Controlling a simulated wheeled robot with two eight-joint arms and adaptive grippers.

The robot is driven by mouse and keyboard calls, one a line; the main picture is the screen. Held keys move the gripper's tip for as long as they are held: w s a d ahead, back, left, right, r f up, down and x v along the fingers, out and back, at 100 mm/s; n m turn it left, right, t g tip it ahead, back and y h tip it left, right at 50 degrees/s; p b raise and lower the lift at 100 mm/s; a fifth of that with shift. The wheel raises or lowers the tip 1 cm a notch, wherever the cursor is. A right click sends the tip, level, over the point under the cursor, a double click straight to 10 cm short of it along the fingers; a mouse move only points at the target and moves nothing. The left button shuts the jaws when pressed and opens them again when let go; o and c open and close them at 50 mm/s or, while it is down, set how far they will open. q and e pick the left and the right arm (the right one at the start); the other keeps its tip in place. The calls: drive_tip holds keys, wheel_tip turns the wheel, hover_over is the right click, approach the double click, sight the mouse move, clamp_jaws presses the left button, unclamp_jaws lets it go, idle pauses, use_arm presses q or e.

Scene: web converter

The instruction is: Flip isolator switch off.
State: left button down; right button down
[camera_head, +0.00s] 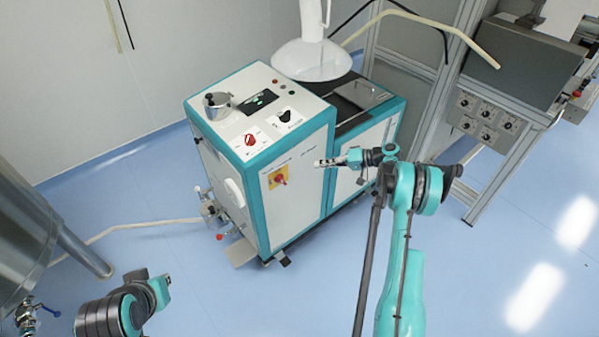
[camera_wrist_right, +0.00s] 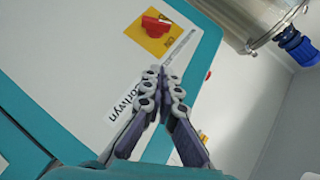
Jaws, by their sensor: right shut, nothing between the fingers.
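The isolator switch (camera_head: 281,180) is a small red handle on a yellow square plate, on the white side panel of a teal-edged machine. In the right wrist view the red handle (camera_wrist_right: 155,25) and its yellow plate lie at the top, beyond the fingertips. My right gripper (camera_head: 319,163) is shut and empty, in front of the same panel, to the right of the switch and apart from it. Its closed fingers (camera_wrist_right: 163,77) show in the wrist view over the panel's lettering. My left arm shows at the lower left, but I cannot see its gripper.
The machine's top panel (camera_head: 262,106) carries a red knob, a black knob, a small screen and a metal pot. A metal frame with a grey control box (camera_head: 484,118) stands at the right. A steel vessel (camera_head: 25,230) stands at the left. Blue floor is free in front.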

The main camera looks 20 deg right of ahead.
sight(282, 181)
drive_tip(key=s+b+x, duration=0.1)
drive_tip(key=b+x, duration=0.1)
drive_tip(key=x, duration=0.4)
drive_tip(key=s+a+f+b+x, duration=0.1)
drive_tip(key=b+x, duration=0.2)
drive_tip(key=x, duration=0.3)
drive_tip(key=shift+s+a, duration=0.15)
drive_tip(key=shift+a, duration=0.05)
